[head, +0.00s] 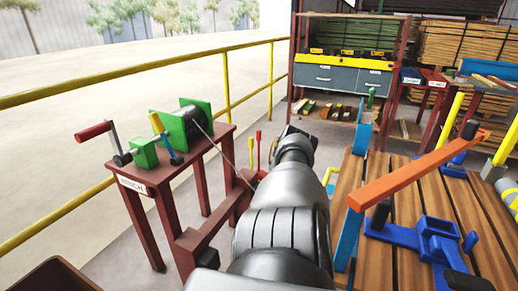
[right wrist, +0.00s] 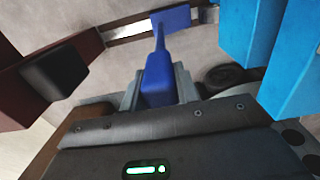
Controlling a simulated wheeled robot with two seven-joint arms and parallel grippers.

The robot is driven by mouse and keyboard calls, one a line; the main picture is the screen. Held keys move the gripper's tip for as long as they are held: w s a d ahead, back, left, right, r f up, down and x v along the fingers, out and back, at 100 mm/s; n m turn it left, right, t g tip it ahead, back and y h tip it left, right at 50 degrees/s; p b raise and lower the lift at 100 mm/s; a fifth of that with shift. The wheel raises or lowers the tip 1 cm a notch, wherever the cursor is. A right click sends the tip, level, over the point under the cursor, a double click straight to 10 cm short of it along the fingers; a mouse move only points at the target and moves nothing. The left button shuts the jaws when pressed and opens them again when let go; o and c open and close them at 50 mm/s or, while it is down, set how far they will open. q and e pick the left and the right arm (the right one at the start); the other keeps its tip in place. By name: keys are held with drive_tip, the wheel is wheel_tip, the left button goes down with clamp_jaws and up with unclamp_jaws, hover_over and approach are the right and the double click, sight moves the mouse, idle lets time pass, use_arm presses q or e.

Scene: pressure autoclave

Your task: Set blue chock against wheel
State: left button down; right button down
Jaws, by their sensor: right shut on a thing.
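The blue chock (right wrist: 158,80) is in the right wrist view, with a thick grip narrowing to a thin stem and a flat blue part (right wrist: 171,18) beyond. My right gripper (right wrist: 158,92) is shut on the thick grip. A dark round thing (right wrist: 224,76), possibly the wheel, shows right of the gripper, partly covered; I cannot tell whether the chock touches anything. My left gripper is in neither view.
A green winch (head: 194,122) with a cable stands on a red table (head: 170,165) at left. A wooden deck (head: 400,185) with blue posts and an orange bar (head: 415,178) lies right. Light blue beams (right wrist: 250,35) and a dark block (right wrist: 55,70) flank the gripper.

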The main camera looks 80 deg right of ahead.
drive_tip(key=c, duration=1)
unclamp_jaws()
drive_tip(key=shift+c, duration=0.2)
drive_tip(key=shift+r, duration=0.2)
wheel_tip(320, 180, up, 10)
drive_tip(key=p, duration=0.3)
drive_tip(key=shift+r, duration=0.25)
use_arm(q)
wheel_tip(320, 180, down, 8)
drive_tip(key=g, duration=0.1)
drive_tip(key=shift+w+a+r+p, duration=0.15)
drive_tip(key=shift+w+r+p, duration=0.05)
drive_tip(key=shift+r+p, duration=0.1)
use_arm(e)
drive_tip(key=shift+r, duration=0.6)
